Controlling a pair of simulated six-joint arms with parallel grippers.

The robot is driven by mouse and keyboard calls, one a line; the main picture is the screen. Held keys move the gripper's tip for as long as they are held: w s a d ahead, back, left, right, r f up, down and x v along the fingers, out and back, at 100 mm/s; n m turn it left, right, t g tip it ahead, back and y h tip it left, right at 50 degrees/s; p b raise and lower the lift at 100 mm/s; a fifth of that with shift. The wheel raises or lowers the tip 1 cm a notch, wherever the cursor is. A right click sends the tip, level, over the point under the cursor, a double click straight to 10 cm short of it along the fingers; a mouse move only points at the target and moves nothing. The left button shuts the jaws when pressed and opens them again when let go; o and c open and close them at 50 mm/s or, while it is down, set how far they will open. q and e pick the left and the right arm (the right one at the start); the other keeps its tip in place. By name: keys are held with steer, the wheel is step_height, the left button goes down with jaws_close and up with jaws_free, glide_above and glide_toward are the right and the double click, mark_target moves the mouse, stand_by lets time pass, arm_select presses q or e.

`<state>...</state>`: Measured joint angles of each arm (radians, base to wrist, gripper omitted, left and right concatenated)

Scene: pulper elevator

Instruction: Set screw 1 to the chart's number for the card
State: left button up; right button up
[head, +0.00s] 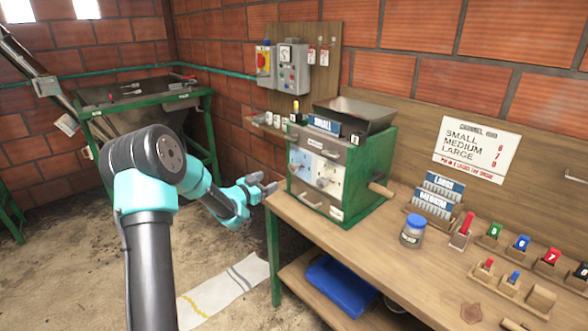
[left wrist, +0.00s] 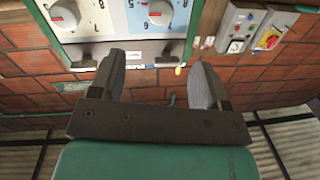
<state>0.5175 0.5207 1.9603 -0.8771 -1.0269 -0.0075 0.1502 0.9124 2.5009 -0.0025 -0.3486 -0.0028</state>
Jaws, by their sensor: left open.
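The green pulper (head: 357,185) stands on the left end of the wooden bench. Its front has two knobs on dial plates, a left one (head: 300,158) and a right one (head: 323,182). Both dials show upside down in the left wrist view, one knob (left wrist: 64,15) left and one (left wrist: 160,13) right. I cannot tell which is screw 1. A blue card (head: 324,125) reading SMALL sits on the pulper. The wall chart (head: 477,148) lists SMALL, MEDIUM and LARGE with red numbers; SMALL's looks like 6. My left gripper (head: 268,186) is open and empty, left of the dials, apart from them.
MEDIUM and LARGE cards (head: 438,193), a blue-lidded jar (head: 413,231) and several coloured tags in wooden holders stand on the bench. A switch box (head: 291,68) hangs on the wall behind. A wooden handle (head: 381,189) juts from the pulper's right side.

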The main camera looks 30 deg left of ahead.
mark_target(291, 169)
arm_select(q)
steer(key=x, duration=1.4)
steer(key=shift+w+d, duration=0.1)
steer(key=shift+w, duration=0.25)
steer(key=shift+c, duration=0.4)
steer(key=c, duration=0.8)
steer(key=shift+c, duration=0.2)
